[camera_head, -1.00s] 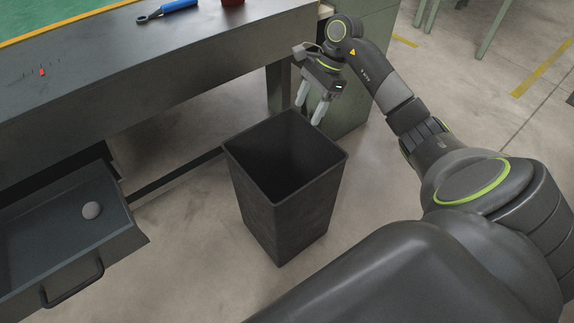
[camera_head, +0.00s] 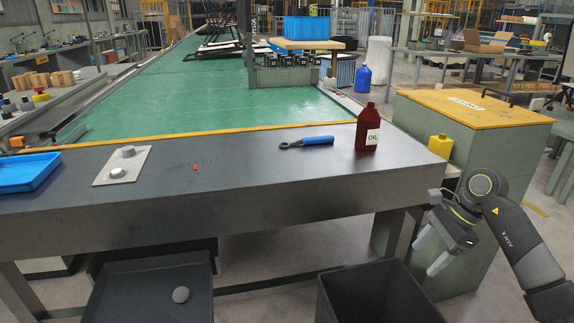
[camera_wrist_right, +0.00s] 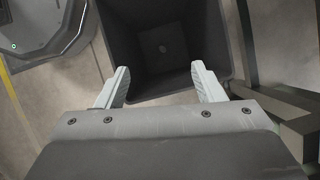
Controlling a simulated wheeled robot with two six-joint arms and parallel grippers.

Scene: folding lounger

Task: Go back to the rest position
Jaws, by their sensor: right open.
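My right gripper (camera_head: 428,250) is open and empty at the right of the head view, beside the workbench's right end. It hangs just above and to the right of a dark open bin (camera_head: 376,292). In the right wrist view its two pale fingers (camera_wrist_right: 162,84) are spread apart over the near rim of the bin (camera_wrist_right: 185,82). A small round pale spot lies on the bin's floor. My left gripper is not in view.
The workbench (camera_head: 230,180) carries a blue-handled wrench (camera_head: 306,142), a red oil bottle (camera_head: 368,128), a button panel (camera_head: 122,166) and a blue tray (camera_head: 27,171). A green cabinet (camera_head: 490,150) stands right.

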